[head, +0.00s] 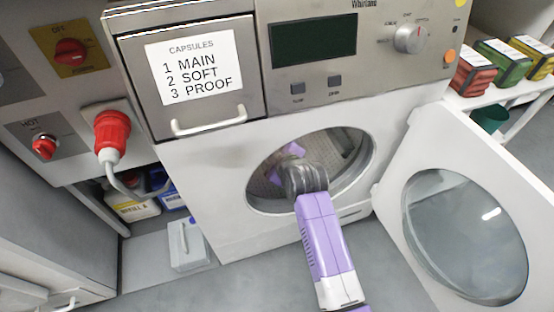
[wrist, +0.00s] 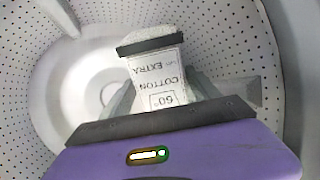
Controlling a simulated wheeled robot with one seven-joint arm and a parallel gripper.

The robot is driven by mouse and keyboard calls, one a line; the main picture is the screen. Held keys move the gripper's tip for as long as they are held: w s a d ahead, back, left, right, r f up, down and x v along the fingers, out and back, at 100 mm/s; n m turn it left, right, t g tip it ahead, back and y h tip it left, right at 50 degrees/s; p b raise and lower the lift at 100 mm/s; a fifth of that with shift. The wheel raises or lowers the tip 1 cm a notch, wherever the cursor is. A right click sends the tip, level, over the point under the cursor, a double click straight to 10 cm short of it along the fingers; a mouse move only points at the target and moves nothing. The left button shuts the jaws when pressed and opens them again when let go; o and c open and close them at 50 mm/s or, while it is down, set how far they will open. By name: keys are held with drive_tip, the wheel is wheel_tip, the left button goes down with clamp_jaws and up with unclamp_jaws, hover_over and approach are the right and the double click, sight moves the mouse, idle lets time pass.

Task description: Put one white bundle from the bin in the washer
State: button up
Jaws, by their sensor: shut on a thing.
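The white bundle (wrist: 158,62) is between my gripper's fingers (wrist: 165,95) in the wrist view. It carries a printed label reading COTTON EXTRA 60°, upside down, and has a dark band at its far end. My gripper is shut on it inside the perforated metal drum. In the head view my gripper (head: 290,152) reaches through the round opening of the washer (head: 215,185); its fingers and the bundle cannot be made out there. The washer door (head: 505,150) stands wide open to the right. The bin is not in view.
A capsule drawer with a white handle (head: 210,122) is above the opening. A red plug (head: 112,130) juts out at left. A small grey box (head: 187,245) stands on the floor. Coloured bundles (head: 505,65) lie on a shelf at right. In the drum, a pale rib (wrist: 60,15) shows.

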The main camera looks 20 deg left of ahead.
drive_tip(key=shift+w+a, duration=0.1)
drive_tip(key=o, duration=1.8)
drive_tip(key=shift+c, duration=0.2)
drive_tip(key=p+v, duration=0.4)
drive_tip(key=v, duration=0.4)
drive_tip(key=shift+p, duration=0.4)
drive_tip(key=shift+w, duration=0.1)
